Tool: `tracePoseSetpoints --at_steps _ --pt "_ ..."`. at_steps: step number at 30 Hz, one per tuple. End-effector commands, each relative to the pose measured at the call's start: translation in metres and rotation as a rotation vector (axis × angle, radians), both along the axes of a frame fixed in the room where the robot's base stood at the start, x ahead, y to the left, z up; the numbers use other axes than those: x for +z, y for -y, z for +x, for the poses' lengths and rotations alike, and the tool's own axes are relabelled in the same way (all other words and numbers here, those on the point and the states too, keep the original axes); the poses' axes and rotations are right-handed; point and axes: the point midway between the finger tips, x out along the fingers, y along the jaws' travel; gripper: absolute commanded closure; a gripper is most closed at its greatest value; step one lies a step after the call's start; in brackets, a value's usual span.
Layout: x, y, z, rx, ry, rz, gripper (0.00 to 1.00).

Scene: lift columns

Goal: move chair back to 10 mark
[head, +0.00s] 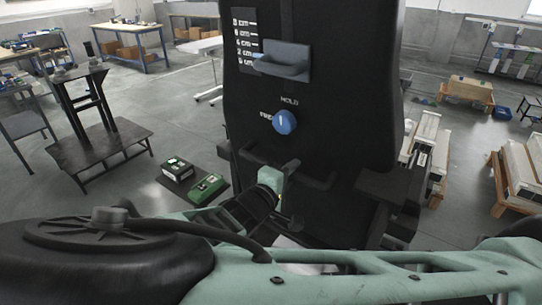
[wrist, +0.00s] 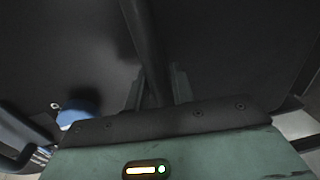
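The black chair back (head: 345,60) stands upright in front of me in the head view. A cm scale (head: 244,40) is on its upper left, beside a grey-blue bracket (head: 288,58) whose pointer sits near the low marks. A blue knob (head: 285,122) below has HOLD and FREE labels; its white line points roughly up, toward HOLD. The knob also shows in the wrist view (wrist: 78,110). A dark bar handle (head: 316,181) crosses the lower front. My gripper (head: 281,170) is at this handle. In the wrist view its fingers (wrist: 158,88) press close on both sides of the dark bar (wrist: 146,35).
A black stand (head: 100,145) is on the left, with a dark mat holding green and black items (head: 195,185) on the floor. Wooden pallets with long boxes (head: 520,175) stand on the right. Workbenches (head: 130,40) line the back.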

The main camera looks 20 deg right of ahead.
Motion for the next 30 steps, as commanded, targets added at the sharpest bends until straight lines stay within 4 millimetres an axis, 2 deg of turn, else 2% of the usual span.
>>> tracePoseSetpoints --at_steps 1,2,3,8,12,17,27,28,30 --pt "0.0 0.0 0.0 0.0 0.0 0.0 0.9" --pt "0.0 0.0 0.0 0.0 0.0 0.0 0.99" --pt "0.0 0.0 0.0 0.0 0.0 0.0 1.0" --pt "-0.005 -0.004 -0.002 0.003 0.007 -0.011 1.0" --pt "-0.021 -0.024 -0.015 0.008 0.044 -0.062 1.0" --pt "-0.03 -0.041 -0.028 0.005 0.051 -0.067 1.0" --pt "-0.029 -0.043 -0.031 -0.001 0.052 -0.071 1.0" --pt "-0.029 -0.043 -0.031 -0.001 0.052 -0.071 0.75" --pt "-0.029 -0.043 -0.031 -0.001 0.052 -0.071 0.6"
